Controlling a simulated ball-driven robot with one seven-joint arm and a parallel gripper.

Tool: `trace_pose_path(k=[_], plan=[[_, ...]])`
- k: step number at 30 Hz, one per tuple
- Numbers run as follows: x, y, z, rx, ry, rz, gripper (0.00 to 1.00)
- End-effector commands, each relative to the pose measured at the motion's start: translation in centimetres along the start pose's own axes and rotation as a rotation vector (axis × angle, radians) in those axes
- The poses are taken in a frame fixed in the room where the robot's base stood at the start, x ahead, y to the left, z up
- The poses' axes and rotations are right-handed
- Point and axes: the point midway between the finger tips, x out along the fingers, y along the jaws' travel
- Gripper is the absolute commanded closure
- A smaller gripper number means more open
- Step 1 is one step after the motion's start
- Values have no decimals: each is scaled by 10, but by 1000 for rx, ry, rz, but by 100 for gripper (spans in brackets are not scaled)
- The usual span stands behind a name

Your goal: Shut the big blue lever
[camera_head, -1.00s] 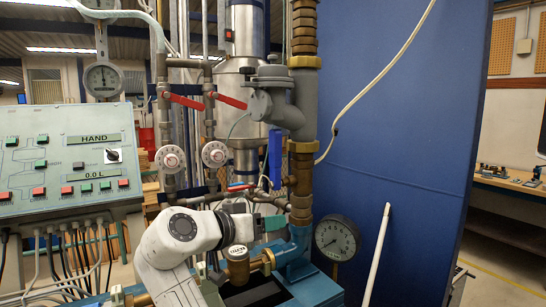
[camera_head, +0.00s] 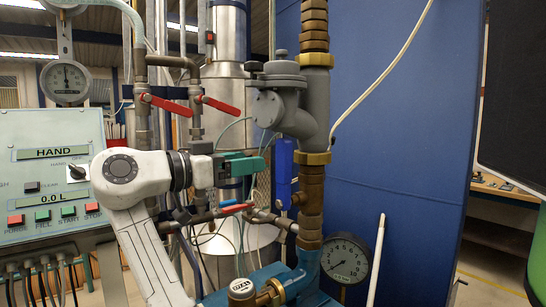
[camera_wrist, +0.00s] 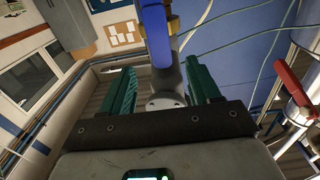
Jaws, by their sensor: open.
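The big blue lever (camera_head: 284,172) stands upright along the left side of the brass pipe, below the grey valve body. My gripper (camera_head: 262,164) points right at about the height of the lever's upper half, with its teal fingertips just left of it. In the wrist view the blue lever (camera_wrist: 156,35) appears in the gap between the two spread teal fingers of my gripper (camera_wrist: 158,72). Nothing is gripped. I cannot tell exactly how far the lever is from the fingertips, or whether they touch.
Red lever handles (camera_head: 168,104) sit on the pipes at upper left. A smaller red handle (camera_head: 236,209) lies below my gripper. A pressure gauge (camera_head: 345,259) and a white rod (camera_head: 377,262) stand at lower right. A control panel (camera_head: 50,165) is at left.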

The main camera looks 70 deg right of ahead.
Motion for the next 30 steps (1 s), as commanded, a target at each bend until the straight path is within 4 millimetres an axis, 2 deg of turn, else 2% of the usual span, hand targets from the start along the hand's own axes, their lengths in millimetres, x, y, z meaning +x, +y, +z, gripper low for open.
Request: trace_pose_path(k=[18, 24, 30], plan=[[94, 0, 0, -1, -1, 3, 38], [105, 0, 0, -1, 0, -1, 38], [106, 0, 1, -1, -1, -1, 38]])
